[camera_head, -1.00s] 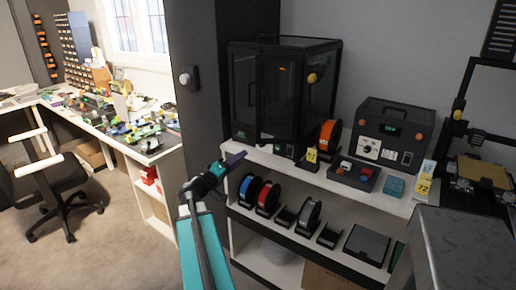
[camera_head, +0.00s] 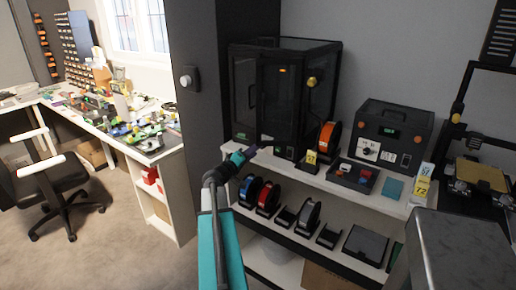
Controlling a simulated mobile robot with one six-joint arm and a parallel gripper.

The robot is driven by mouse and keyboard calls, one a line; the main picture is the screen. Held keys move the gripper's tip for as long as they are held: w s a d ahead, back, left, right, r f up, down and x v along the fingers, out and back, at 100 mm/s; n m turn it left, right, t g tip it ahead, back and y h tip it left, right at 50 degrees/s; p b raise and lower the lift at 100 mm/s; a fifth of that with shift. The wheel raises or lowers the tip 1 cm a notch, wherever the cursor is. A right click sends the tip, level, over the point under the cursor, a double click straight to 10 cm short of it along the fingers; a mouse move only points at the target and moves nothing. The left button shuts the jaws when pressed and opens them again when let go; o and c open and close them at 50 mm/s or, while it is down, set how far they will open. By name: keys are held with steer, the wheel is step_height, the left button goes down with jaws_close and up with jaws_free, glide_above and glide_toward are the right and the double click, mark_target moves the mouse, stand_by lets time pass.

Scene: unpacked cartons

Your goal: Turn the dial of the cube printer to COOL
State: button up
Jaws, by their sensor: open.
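The black, glass-sided cube-shaped printer (camera_head: 243,98) stands on the left of the white shelf top, with a small orange light inside. My gripper (camera_head: 251,150) is open and empty, in front of the printer's lower left front in the picture. I cannot tell whether it touches anything.
Right of the printer are an orange spool (camera_head: 328,137), a dark tray (camera_head: 366,182) and a black box (camera_head: 397,119) with a white dial plate. A grey metal surface (camera_head: 465,250) is at lower right.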

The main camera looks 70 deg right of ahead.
steer(key=shift+p+x, duration=0.35)
steer(key=shift+x, duration=1.35)
jaws_close()
steer(key=shift+s+a, duration=0.1)
